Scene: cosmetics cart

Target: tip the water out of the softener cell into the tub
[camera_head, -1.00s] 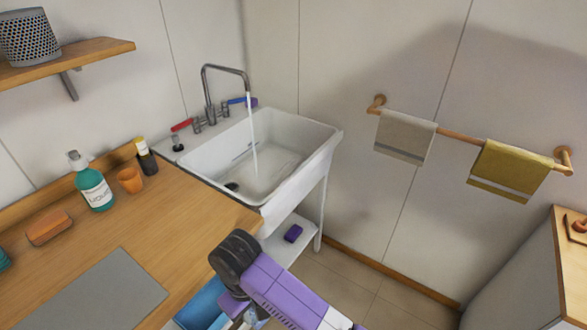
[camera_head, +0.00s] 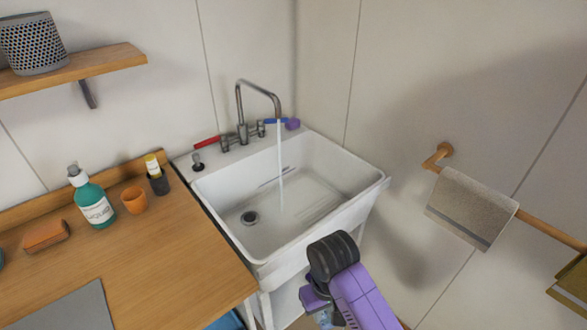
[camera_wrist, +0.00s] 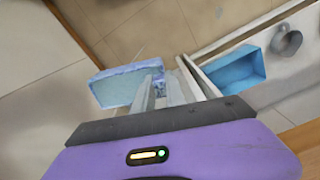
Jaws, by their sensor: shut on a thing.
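My gripper (camera_wrist: 180,88) is shut on a pale blue, box-shaped cell (camera_wrist: 124,86), which sticks out to the left of the fingers in the wrist view. Its open side and any water inside cannot be made out clearly. In the head view my gripper (camera_head: 322,304) is low, in front of the sink's near right part, and only a small bluish piece of the cell shows at the bottom edge. The white tub-like sink (camera_head: 372,187) stands in the corner beyond it. Water runs from the tap into it. My gripper is outside the sink.
A wooden counter (camera_head: 165,265) with a green bottle (camera_head: 95,203), an orange cup (camera_head: 134,200) and a dark bottle (camera_head: 158,180) adjoins the sink on the left. A blue bin (camera_wrist: 235,70) sits low on a pale shelf. A towel rail (camera_head: 535,222) is on the right wall.

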